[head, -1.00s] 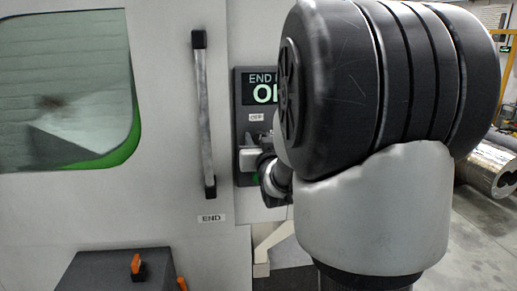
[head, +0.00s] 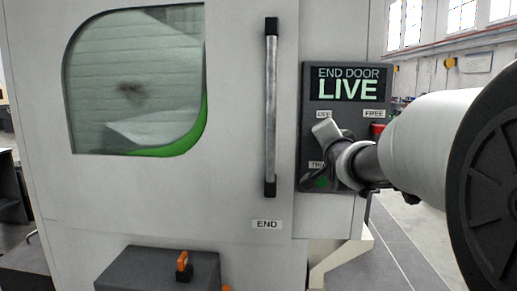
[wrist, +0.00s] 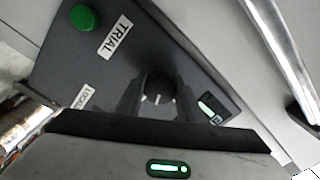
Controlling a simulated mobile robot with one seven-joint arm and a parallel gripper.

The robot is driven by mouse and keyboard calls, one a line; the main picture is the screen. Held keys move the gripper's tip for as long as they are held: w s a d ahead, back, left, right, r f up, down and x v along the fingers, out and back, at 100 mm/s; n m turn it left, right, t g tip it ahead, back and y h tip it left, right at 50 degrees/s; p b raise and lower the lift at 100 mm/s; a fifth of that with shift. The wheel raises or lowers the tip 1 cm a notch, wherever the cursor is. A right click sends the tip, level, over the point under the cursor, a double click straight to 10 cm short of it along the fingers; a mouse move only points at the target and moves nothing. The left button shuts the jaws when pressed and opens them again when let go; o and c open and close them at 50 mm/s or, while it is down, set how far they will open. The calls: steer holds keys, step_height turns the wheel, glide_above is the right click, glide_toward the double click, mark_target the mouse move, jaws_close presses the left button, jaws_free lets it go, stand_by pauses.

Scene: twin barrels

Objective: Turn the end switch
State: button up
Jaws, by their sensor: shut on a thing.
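The end switch is a round dark knob (wrist: 158,84) with a white pointer mark, on the dark control panel (wrist: 75,75). In the wrist view my gripper (wrist: 158,100) has its two dark fingers on either side of the knob, shut on it. In the head view the panel (head: 312,118) stands right of the door handle, and its display (head: 348,84) reads "END DOOR LIVE". My gripper (head: 325,138) is at the panel there and hides the knob. Labels around it include "FREE" (head: 374,114) and "TRIAL" (wrist: 115,37).
A green button (wrist: 83,18) sits beside the "TRIAL" label. The long vertical door handle (head: 270,108) is close left of the panel. A dark box (head: 135,268) with an orange switch (head: 182,262) stands low in front of the door (head: 235,190).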

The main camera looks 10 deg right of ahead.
steer(key=m+b, duration=0.3)
steer(key=shift+f, duration=0.2)
steer(key=shift+r+m+b, duration=0.15)
steer(key=shift+m+b, duration=0.6)
steer(key=shift+m, duration=0.15)
steer(key=shift+r, duration=0.1)
steer(key=o, duration=1.1)
steer(key=shift+c, duration=0.2)
steer(key=p+v, duration=0.1)
steer(key=v, duration=1.6)
steer(key=shift+s+a, duration=0.15)
steer(key=shift+s, duration=0.05)
